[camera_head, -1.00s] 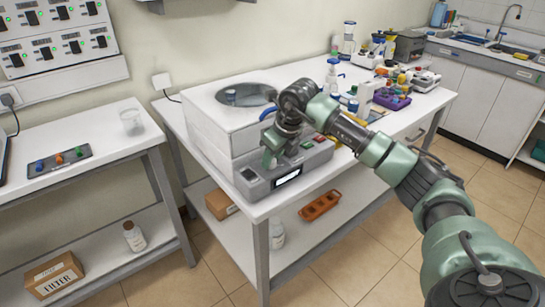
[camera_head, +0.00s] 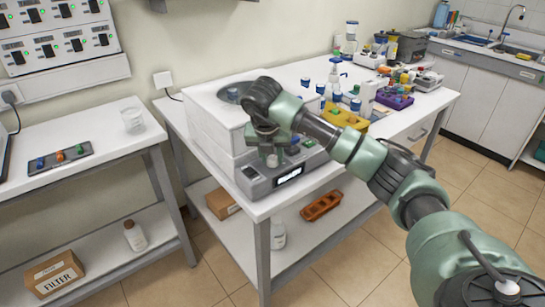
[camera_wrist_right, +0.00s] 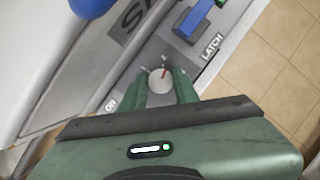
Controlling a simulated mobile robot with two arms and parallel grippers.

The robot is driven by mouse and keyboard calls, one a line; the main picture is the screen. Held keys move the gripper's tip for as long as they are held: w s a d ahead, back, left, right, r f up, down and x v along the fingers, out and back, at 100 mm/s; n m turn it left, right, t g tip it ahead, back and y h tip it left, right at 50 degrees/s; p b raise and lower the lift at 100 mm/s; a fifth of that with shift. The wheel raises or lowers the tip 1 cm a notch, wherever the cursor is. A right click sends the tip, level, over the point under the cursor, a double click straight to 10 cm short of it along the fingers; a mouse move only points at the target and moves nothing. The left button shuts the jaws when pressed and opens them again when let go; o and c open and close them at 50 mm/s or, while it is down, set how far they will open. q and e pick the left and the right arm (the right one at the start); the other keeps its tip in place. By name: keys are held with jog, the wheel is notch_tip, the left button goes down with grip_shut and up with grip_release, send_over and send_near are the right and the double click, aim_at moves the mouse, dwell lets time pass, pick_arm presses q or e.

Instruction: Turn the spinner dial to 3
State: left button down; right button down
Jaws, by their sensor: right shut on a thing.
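The spinner (camera_head: 190,115) is a white box with a grey sloped front panel and a small lit display (camera_head: 289,176), on the middle table. Its round dial (camera_wrist_right: 160,81), grey with a red mark, shows in the right wrist view; in the head view the gripper hides most of it. My right gripper (camera_head: 272,160) is over the front panel. In the right wrist view its green fingers (camera_wrist_right: 161,88) are on either side of the dial, shut on it. The number the mark points at is not readable. My left gripper is not in view.
A blue latch switch (camera_wrist_right: 192,20) sits near the dial on the panel. A yellow rack (camera_head: 343,117), a purple rack (camera_head: 397,101) and several bottles stand behind my right arm on the table.

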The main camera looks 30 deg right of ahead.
jog(key=shift+w+r+m+g+h, duration=0.1)
jog(key=shift+m+g+h, duration=0.15)
jog(key=shift+m, duration=0.7)
jog(key=shift+w+m+g+h, duration=0.15)
jog(key=shift+m+g, duration=0.2)
jog(key=shift+m, duration=0.6)
jog(key=shift+s, duration=0.1)
jog(key=c, duration=1.1)
grip_release()
jog(key=shift+o, duration=0.2)
jog(key=v, duration=0.7)
jog(key=shift+r, duration=0.35)
jog(key=shift+a, duration=0.1)
